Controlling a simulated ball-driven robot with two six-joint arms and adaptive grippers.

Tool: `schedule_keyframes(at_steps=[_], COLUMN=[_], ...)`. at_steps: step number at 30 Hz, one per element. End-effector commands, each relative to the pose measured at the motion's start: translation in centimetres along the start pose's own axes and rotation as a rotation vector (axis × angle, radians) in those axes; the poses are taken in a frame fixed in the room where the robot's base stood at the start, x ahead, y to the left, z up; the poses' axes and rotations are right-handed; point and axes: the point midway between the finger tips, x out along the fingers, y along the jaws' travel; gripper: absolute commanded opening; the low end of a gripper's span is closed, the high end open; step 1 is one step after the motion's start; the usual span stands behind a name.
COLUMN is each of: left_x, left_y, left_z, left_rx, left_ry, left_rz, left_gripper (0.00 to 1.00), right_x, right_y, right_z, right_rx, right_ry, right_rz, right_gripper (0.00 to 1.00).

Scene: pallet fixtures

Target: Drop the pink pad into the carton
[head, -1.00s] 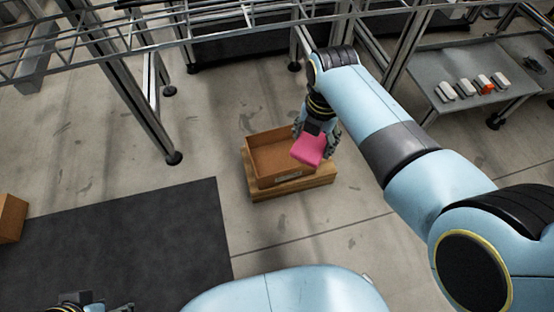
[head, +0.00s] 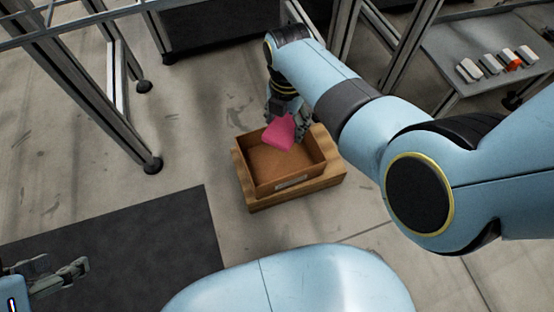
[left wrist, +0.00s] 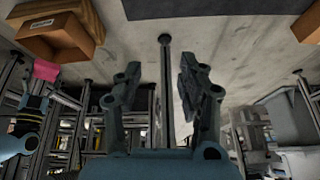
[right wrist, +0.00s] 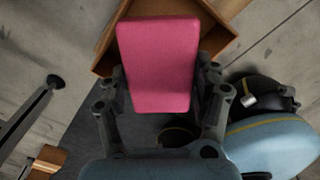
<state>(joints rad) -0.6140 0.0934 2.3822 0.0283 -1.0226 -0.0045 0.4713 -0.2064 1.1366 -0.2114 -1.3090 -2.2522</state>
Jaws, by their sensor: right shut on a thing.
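The pink pad (head: 279,132) is held in my right gripper (head: 287,125), over the back part of the open carton. The pad also fills the middle of the right wrist view (right wrist: 158,62), between the two fingers. The brown carton (head: 290,187) sits on a wooden pallet (head: 334,178), and its inside looks empty where it shows. In the right wrist view the carton (right wrist: 106,62) lies behind the pad, partly hidden by it. My left gripper (head: 62,272) is at the lower left of the head view, away from the carton. In the left wrist view its fingers (left wrist: 160,90) are spread with nothing between them.
A dark mat (head: 120,245) lies on the floor left of the carton. Metal frame posts (head: 130,120) stand behind it on the left. A grey shelf (head: 470,50) with several small blocks stands at the upper right. Bare floor surrounds the pallet.

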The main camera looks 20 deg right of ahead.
Motion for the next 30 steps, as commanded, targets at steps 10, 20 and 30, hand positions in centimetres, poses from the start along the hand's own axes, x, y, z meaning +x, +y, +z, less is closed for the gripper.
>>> schedule_keyframes(at_steps=[10, 20, 30], left_x=[3.3, 3.5, 3.5], left_y=[0.0, 0.0, 0.0], left_z=[0.4, 0.3, 0.3], left_rx=[0.002, 0.003, 0.003], left_ry=[0.195, 0.232, 0.231], left_rz=[-0.012, -0.014, -0.014], left_gripper=[0.4, 0.4, 0.4], right_x=[1.9, 1.9, 1.9], right_y=[0.0, 0.1, 0.1], right_z=[0.0, 0.1, 0.1], right_rx=[0.0, 0.0, 0.0], right_ry=[0.0, -0.001, -0.001], right_rz=[0.001, 0.002, 0.002], right_gripper=[0.48, 0.48, 0.92])
